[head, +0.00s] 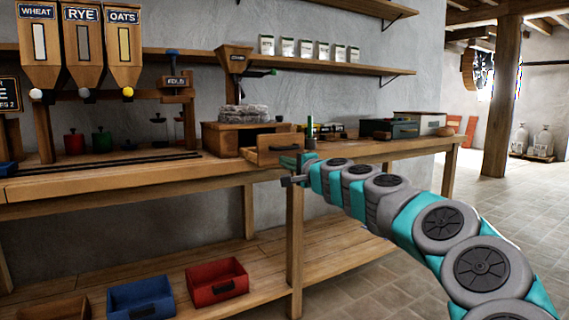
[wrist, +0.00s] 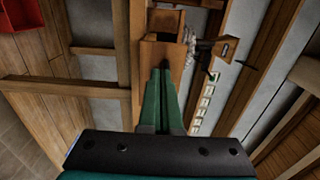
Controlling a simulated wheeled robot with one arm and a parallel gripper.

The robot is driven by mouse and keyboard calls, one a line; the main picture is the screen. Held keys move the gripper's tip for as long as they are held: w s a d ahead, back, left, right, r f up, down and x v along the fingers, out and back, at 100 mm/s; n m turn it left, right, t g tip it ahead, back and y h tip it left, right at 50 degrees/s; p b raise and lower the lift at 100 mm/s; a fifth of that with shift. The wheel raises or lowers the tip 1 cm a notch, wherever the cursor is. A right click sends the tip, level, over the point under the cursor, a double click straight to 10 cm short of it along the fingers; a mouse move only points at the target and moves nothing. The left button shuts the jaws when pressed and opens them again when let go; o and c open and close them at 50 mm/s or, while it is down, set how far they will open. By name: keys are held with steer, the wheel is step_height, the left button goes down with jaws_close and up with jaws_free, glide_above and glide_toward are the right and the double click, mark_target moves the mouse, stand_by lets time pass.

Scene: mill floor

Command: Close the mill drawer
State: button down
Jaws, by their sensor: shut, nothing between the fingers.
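The wooden mill (head: 232,138) stands on the workbench, with grey stones and a hopper (head: 235,60) above it. Its drawer (head: 272,150) is pulled out toward the front, so the drawer stands open. My gripper (head: 288,181) is at the bench's front edge, close in front of the drawer. In the wrist view my gripper's green fingers (wrist: 160,75) are together and empty, pointing at the wooden drawer (wrist: 158,52). I cannot tell whether the fingertips touch it.
The workbench (head: 130,182) runs along the wall. Red, green and other weights (head: 102,140) stand left of the mill. A dark toolbox (head: 390,128) sits to the right. Blue (head: 140,298) and red (head: 217,282) bins lie on the lower shelf.

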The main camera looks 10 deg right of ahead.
glide_toward(263, 154)
steer(key=w, duration=0.3)
steer(key=shift+w+a+p, duration=0.35)
steer(key=shift+w+a, duration=0.2)
steer(key=shift+w, duration=0.35)
steer(key=shift+w+a+p, duration=0.3)
steer(key=shift+w+a, duration=0.3)
steer(key=shift+w, duration=0.25)
